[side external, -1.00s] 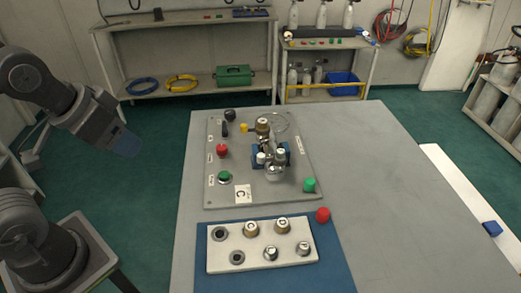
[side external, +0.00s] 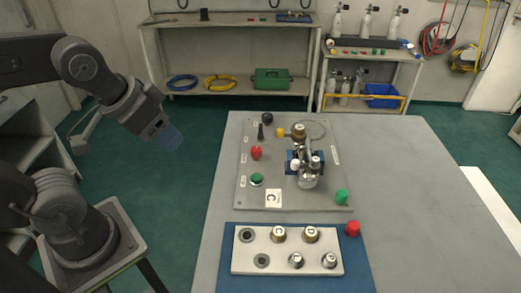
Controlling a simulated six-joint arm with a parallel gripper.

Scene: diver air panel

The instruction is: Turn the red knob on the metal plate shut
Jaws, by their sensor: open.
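The grey metal plate (side external: 247,205) lies on the table. A red knob (side external: 256,153) sits on its left side, above a green round knob (side external: 257,179). How far the red knob is turned is too small to tell. My gripper (side external: 173,141) is open and empty, with bluish fingertips. It is raised to the left of the table, well apart from the red knob. A second red knob-like piece (side external: 352,229) is off the plate, by the upper right of the blue mat (side external: 300,285).
Brass and silver valve fittings (side external: 305,165) stand on the plate's middle. A black knob (side external: 267,118), a yellow piece (side external: 281,132) and a green piece (side external: 341,197) are around them. A white block (side external: 238,265) with several caps is on the mat. The table's right side (side external: 410,200) is clear.

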